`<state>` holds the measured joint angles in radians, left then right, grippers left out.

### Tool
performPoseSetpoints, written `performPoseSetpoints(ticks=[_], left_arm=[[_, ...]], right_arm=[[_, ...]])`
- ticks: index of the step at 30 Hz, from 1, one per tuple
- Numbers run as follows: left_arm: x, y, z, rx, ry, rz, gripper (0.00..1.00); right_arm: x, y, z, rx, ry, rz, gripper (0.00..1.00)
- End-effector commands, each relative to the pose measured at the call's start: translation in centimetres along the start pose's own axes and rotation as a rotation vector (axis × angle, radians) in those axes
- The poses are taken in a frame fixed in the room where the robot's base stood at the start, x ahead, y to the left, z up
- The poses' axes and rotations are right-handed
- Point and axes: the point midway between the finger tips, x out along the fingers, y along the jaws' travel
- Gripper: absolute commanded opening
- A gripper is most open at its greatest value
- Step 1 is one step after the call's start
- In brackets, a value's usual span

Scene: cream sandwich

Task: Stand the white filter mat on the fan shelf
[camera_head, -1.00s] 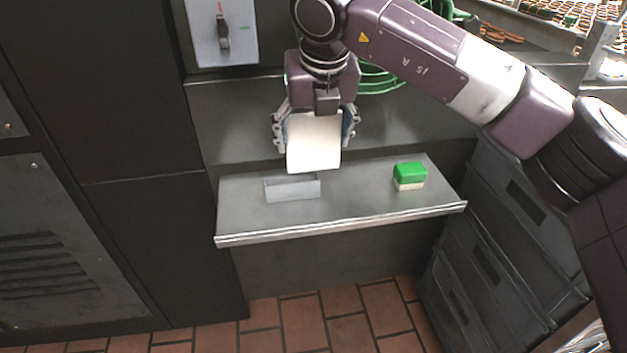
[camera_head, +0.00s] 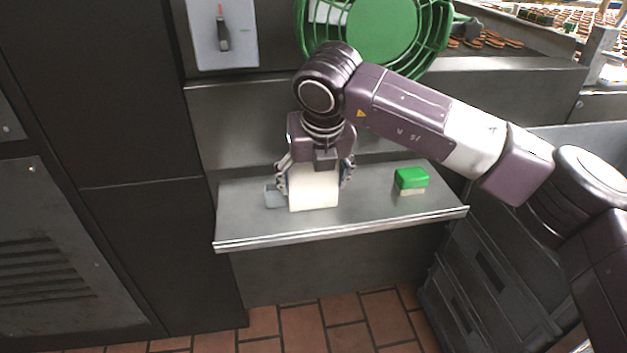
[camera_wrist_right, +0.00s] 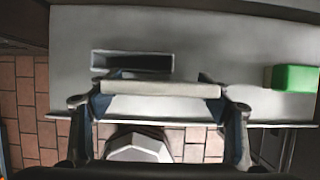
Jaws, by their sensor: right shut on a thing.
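The white filter mat (camera_head: 314,192) hangs upright from my right gripper (camera_head: 315,176), which is shut on it at its upper part. The mat is low over the fan shelf (camera_head: 365,205), left of its middle. I cannot tell whether its lower edge touches the shelf. A grey slotted holder (camera_head: 273,197) on the shelf is partly hidden behind the mat. In the right wrist view, the mat (camera_wrist_right: 160,90) lies across between the fingers (camera_wrist_right: 150,100), and the holder (camera_wrist_right: 132,64) with its open slot shows just beside it, offset to the left. My left gripper is not in view.
A green and white sponge-like block (camera_head: 411,180) sits on the right part of the shelf, clear of the gripper. A green fan (camera_head: 380,30) is above and behind. The shelf's right part is otherwise bare.

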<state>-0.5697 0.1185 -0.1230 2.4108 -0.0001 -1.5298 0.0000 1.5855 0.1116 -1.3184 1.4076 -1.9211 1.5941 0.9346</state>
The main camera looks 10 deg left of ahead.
Motion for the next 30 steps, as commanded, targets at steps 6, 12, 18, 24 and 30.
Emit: performPoseSetpoints(ticks=[6, 12, 18, 24, 30], left_arm=[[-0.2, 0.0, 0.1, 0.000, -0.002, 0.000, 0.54], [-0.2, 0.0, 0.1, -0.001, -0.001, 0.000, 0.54], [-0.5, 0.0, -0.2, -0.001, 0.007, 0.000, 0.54], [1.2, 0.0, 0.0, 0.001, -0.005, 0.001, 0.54], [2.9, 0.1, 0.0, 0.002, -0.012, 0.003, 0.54]], right_arm=[[0.1, 0.0, -0.1, 0.000, 0.001, 0.000, 0.89], [0.1, 0.0, -0.1, 0.000, 0.001, 0.000, 0.89], [-0.5, 0.0, 0.2, 0.000, 0.000, 0.000, 0.89], [-4.4, -0.1, 0.2, 0.000, -0.004, -0.001, 0.89], [-8.7, 0.0, 0.2, 0.000, -0.003, -0.001, 0.89]])
